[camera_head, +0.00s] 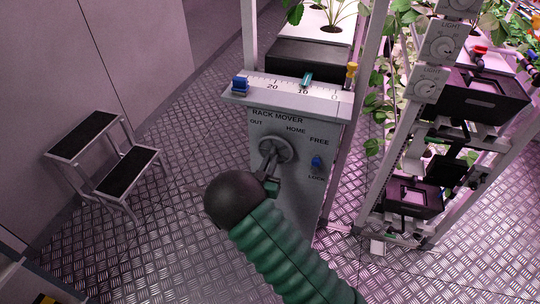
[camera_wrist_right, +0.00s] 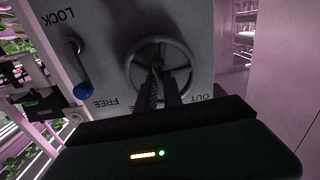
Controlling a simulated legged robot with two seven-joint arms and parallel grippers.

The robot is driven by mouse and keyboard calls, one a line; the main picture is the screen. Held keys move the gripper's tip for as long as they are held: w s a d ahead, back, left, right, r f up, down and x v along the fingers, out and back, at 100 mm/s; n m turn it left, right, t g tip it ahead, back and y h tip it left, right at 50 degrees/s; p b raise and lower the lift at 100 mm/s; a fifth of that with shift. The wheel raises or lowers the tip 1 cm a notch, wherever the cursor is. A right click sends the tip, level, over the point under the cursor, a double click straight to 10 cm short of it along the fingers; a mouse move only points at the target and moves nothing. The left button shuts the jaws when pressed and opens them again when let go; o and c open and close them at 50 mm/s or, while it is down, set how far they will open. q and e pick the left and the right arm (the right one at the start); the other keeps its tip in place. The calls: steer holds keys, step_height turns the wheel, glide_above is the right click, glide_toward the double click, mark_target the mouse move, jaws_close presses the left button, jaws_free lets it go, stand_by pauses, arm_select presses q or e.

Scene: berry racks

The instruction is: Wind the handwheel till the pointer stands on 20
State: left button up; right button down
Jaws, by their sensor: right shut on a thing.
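The handwheel (camera_head: 290,146) is a grey wheel on the front of the grey RACK MOVER panel (camera_head: 300,190), between OUT and HOME. It also shows in the wrist view (camera_wrist_right: 187,59). My right gripper (camera_head: 271,160) reaches it from below, and its fingers (camera_wrist_right: 158,75) are shut on a part near the wheel's middle. The fingers hide the exact part held. The teal pointer (camera_head: 307,78) stands at about 10 on the white scale (camera_head: 284,88), which runs from 0 at right past 20 at left. My left gripper is not in view.
A blue-knobbed lever (camera_head: 316,161) sits right of the wheel; in the wrist view its knob (camera_wrist_right: 84,92) points toward FREE. A blue block (camera_head: 240,84) and a yellow piece (camera_head: 351,74) mark the scale's ends. A step stool (camera_head: 88,133) stands left; plant racks (camera_head: 378,165) stand right.

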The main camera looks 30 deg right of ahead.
steer(key=n+p, duration=0.1)
steer(key=n, duration=0.1)
steer(key=n+p, duration=0.1)
steer(key=shift+d+r+n+p, duration=0.1)
steer(key=shift+r+n+p, duration=0.2)
steer(key=shift+r+n, duration=0.1)
steer(key=n+p, duration=0.1)
steer(key=n, duration=0.1)
steer(key=shift+w+n+p, duration=0.1)
steer(key=shift+n+p, duration=0.2)
steer(key=shift+n, duration=0.1)
steer(key=n+p, duration=0.2)
steer(key=n, duration=0.2)
steer(key=shift+w+f+n, duration=0.1)
steer(key=shift+n, duration=0.3)
steer(key=c, duration=1.5)
jaws_free()
steer(key=shift+f, duration=0.2)
